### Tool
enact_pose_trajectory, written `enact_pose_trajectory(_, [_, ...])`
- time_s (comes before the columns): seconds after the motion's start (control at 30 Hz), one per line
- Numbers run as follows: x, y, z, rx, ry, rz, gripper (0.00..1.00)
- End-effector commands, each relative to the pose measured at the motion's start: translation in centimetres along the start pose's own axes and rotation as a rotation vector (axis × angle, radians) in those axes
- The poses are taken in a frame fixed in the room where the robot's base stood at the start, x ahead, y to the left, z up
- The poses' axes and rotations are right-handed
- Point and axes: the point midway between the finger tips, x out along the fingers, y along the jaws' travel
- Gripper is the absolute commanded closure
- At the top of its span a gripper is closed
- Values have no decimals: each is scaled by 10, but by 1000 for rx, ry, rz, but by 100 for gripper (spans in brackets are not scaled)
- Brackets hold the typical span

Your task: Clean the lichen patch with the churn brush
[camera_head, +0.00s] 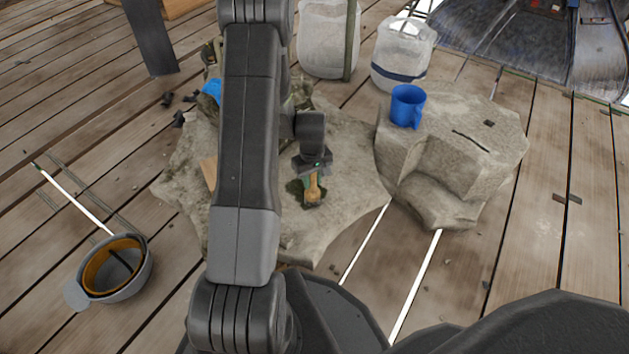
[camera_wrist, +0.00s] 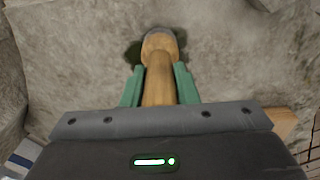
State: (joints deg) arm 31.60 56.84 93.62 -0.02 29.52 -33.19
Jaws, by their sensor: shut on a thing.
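The churn brush (camera_head: 312,190) has a wooden handle and a dark bristle end. It also shows in the wrist view (camera_wrist: 158,75), its handle between green fingers and its greyish head pointing away from me. My gripper (camera_head: 312,172) is shut on the handle; its fingers show in the wrist view (camera_wrist: 159,86). The lichen patch (camera_head: 294,187) is a dark green stain on the pale stone slab. In the wrist view the patch (camera_wrist: 133,53) shows around the brush head, which covers part of it. The head is at the patch; I cannot tell whether it presses on the stone.
The flat stone slab (camera_head: 350,190) lies on wooden planks. A blue mug (camera_head: 407,106) stands on a boulder (camera_head: 470,150) to the right. Two pale containers (camera_head: 328,40) (camera_head: 401,55) stand behind. My arm hides part of the slab.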

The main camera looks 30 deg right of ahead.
Motion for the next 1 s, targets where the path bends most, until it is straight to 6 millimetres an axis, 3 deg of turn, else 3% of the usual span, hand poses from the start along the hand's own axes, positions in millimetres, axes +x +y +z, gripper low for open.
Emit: enact_pose_trajectory(1.0, [2, -10, -41, -1, 1, 0, 100])
